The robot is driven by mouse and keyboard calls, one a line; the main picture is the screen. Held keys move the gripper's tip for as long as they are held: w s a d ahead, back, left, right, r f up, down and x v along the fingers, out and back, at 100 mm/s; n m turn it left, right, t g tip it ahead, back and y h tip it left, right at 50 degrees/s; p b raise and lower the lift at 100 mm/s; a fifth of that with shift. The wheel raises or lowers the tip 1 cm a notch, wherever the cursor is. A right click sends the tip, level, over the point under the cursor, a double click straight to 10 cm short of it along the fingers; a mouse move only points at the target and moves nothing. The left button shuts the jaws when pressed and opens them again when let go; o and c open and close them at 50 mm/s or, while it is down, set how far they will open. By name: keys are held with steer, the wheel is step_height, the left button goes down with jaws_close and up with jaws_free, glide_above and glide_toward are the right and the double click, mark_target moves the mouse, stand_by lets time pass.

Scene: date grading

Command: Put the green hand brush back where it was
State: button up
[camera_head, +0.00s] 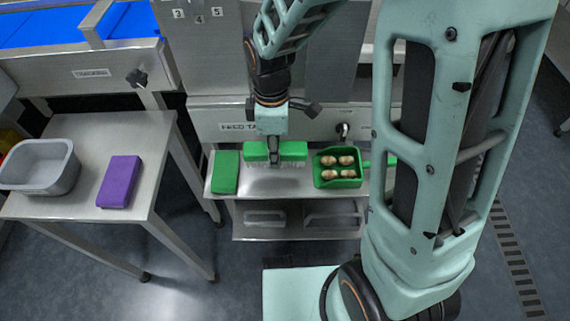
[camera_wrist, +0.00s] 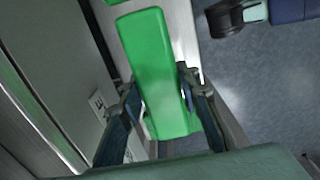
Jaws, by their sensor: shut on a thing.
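The green hand brush (camera_head: 293,150) is in my gripper (camera_head: 273,158), above the narrow steel shelf under the feed table label. It lies crosswise in the head view, with pale bristles showing dimly below its green body. In the wrist view the long green brush (camera_wrist: 155,65) runs between the two fingers of my gripper (camera_wrist: 160,98), which are shut on it. I cannot tell whether the bristles touch the shelf.
A green block (camera_head: 225,172) lies on the shelf to the left. A green scoop (camera_head: 338,184) with several brown-and-pale dates stands to the right. A side table (camera_head: 95,140) at left holds a purple block (camera_head: 120,181) and a grey tub (camera_head: 62,180). Clear bins sit below the shelf.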

mark_target(285, 145)
steer(key=shift+w+d+f, duration=0.1)
steer(key=shift+d+f, duration=0.4)
steer(key=shift+f, duration=0.15)
steer(key=shift+w+d+f+b, duration=0.1)
steer(key=shift+d+f+b, duration=0.15)
steer(key=shift+f, duration=0.55)
steer(key=shift+w+d+f+b, duration=0.1)
steer(key=shift+d+f+b, duration=0.2)
steer(key=shift+f, duration=0.5)
steer(key=shift+d+f+b, duration=0.25)
steer(key=shift+f, duration=0.55)
steer(key=shift+f, duration=0.15)
steer(key=o, duration=1)
step_height(285, 145, up, 12)
steer(key=p, duration=0.3)
steer(key=shift+r, duration=0.2)
